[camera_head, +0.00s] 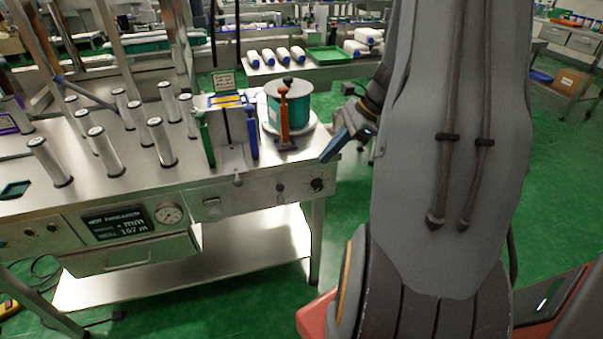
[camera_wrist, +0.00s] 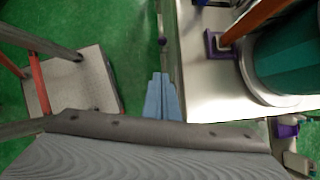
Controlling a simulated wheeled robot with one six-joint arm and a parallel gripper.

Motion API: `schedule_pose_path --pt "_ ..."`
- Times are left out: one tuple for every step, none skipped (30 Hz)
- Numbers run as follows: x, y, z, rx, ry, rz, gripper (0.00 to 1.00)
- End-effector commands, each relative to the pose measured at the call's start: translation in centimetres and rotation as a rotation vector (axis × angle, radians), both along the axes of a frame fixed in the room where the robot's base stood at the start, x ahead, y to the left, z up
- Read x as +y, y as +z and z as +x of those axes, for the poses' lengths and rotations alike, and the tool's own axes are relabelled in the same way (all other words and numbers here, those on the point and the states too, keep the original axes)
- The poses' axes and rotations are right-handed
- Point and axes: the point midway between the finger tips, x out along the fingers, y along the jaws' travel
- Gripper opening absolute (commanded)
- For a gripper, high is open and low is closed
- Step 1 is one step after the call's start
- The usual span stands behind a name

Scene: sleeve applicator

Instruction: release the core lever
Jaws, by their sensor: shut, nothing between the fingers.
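In the wrist view the orange lever (camera_wrist: 258,18) shows at the upper right, rising from a purple base. My gripper (camera_head: 335,146) is shut and empty, just off the bench's right edge, to the right of the lever and apart from it. Its blue fingers (camera_wrist: 162,76) point past the bench edge over the green floor. The teal drum (camera_wrist: 293,62) also shows in the wrist view.
A blue and grey applicator unit (camera_head: 229,135) stands left of the lever. The bench front has a display (camera_head: 117,222) and knobs.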

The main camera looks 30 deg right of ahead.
Motion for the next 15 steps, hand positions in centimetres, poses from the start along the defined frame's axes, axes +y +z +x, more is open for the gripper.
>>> schedule_pose_path --pt "0.2 -0.3 0.1 0.001 0.001 0.002 0.0" --pt "0.4 -0.5 0.1 0.001 0.002 0.003 0.0" --pt "0.7 -0.9 0.3 0.002 0.002 0.003 0.0" --pt "0.9 -1.3 0.4 0.003 0.003 0.003 0.0" --pt "1.1 -1.7 0.5 0.003 0.003 0.003 0.0" --pt "1.5 -2.2 0.7 0.004 0.003 0.003 0.0" --pt "1.7 -2.7 0.8 0.004 0.003 0.004 0.0" --pt "2.0 -3.2 1.0 0.004 0.003 0.003 0.0" --pt "2.4 -3.8 1.2 0.004 0.003 0.004 0.0" --pt "2.7 -4.4 1.3 0.004 0.005 0.003 0.0" --pt "3.0 -4.9 1.6 0.004 0.003 0.003 0.0" --pt "3.4 -5.5 1.8 0.004 0.003 0.003 0.0" --pt "3.7 -6.0 1.9 0.004 0.005 0.003 0.0" --pt "4.0 -6.5 2.1 0.004 0.004 0.002 0.0" --pt "4.3 -7.2 2.3 0.004 0.003 0.003 0.0"
